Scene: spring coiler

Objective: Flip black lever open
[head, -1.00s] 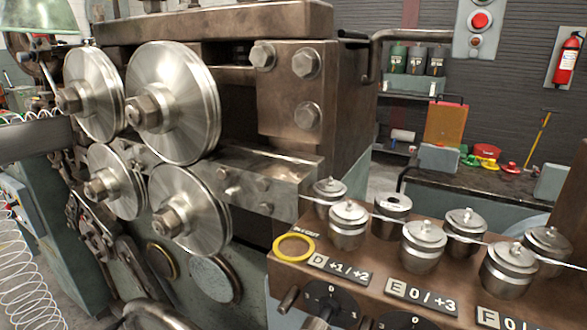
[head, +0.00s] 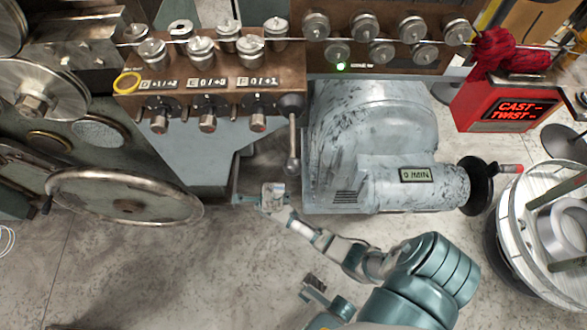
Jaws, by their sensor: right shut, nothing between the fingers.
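A lever (head: 292,140) hangs down from a dark round hub at the right end of the brown panel (head: 222,86) in the head view. Its arm is dark grey metal and ends in a rounded knob. My right gripper (head: 272,190) is below and a little left of that knob. It is shut with nothing in it. It appears apart from the lever, though the depth gap is hard to judge.
A grey motor housing (head: 365,125) stands just right of the lever. A large handwheel (head: 125,207) is at the left. A red sign box (head: 505,105) and a wire spool (head: 510,215) are at the right. The concrete floor is open below.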

